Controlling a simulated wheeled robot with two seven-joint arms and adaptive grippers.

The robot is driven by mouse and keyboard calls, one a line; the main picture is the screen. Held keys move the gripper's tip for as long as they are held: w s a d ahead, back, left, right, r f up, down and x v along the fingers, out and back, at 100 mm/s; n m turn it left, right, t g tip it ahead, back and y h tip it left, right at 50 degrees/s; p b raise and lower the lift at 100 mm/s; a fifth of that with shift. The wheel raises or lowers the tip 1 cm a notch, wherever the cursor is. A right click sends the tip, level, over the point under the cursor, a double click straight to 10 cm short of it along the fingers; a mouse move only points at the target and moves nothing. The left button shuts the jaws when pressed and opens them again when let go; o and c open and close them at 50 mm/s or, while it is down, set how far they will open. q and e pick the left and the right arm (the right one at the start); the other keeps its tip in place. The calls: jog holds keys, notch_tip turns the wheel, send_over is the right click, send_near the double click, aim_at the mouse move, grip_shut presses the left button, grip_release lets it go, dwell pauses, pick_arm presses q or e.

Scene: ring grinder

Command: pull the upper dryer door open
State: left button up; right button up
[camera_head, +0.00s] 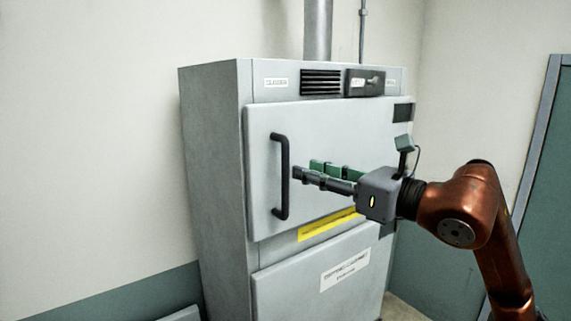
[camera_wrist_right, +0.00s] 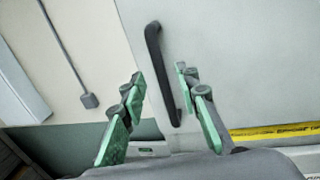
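The upper dryer door (camera_head: 340,130) is a light grey panel on the tall grey dryer (camera_head: 215,180). It looks closed against the frame. Its black vertical bar handle (camera_head: 281,180) is near the door's left edge. My right gripper (camera_head: 303,172) is just right of the handle in the head view, fingers pointing left towards it. In the wrist view the green-padded fingers (camera_wrist_right: 158,80) are apart, and the handle (camera_wrist_right: 158,70) shows between and beyond them. The gap is empty at the tips, and I cannot tell any contact. My left gripper is not in view.
A lower door (camera_head: 320,275) with a label sits below, and a yellow strip (camera_head: 328,224) lies along the upper door's bottom. A vent and control box (camera_head: 365,83) are above. A blue-grey door frame (camera_head: 540,150) stands at the right. Free room shows left of the dryer.

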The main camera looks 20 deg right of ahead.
aim_at(288, 165)
jog(key=p+x, duration=0.2)
jog(key=x, duration=0.4)
jog(key=shift+w+a+r, duration=0.1)
jog(key=shift+a, duration=0.1)
jog(key=shift+w+a+p, duration=0.2)
jog(key=shift+w+p, duration=0.1)
jog(key=shift+w, duration=0.15)
grip_shut()
